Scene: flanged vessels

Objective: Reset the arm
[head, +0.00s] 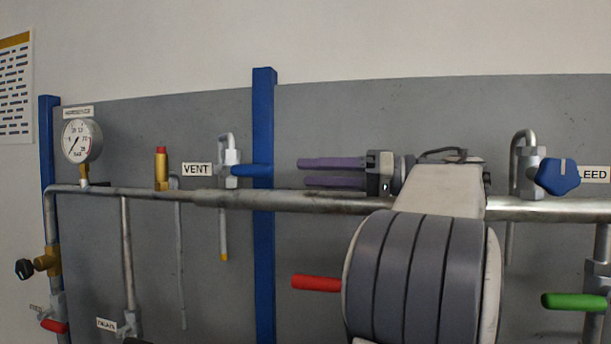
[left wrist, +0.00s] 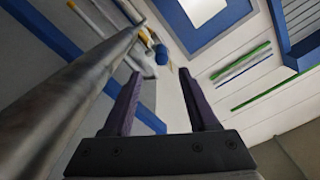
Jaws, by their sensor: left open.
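My left gripper (head: 303,172) has two purple fingers that point left, spread apart with nothing between them. It is in front of the grey panel, just above the horizontal pipe (head: 255,201) and to the right of the blue post. It also shows in the left wrist view (left wrist: 160,73), with the fingers apart and the pipe (left wrist: 65,95) running close along its left side. My left arm's pale and dark grey links fill the lower right middle of the head view and hide part of the pipe. My right gripper is in neither view.
A blue post (head: 263,200) and a blue-handled vent valve (head: 250,170) are left of the gripper. A pressure gauge (head: 82,140) is far left. A red handle (head: 316,283) shows below the gripper; a blue knob (head: 558,176) and green handle (head: 575,301) are right.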

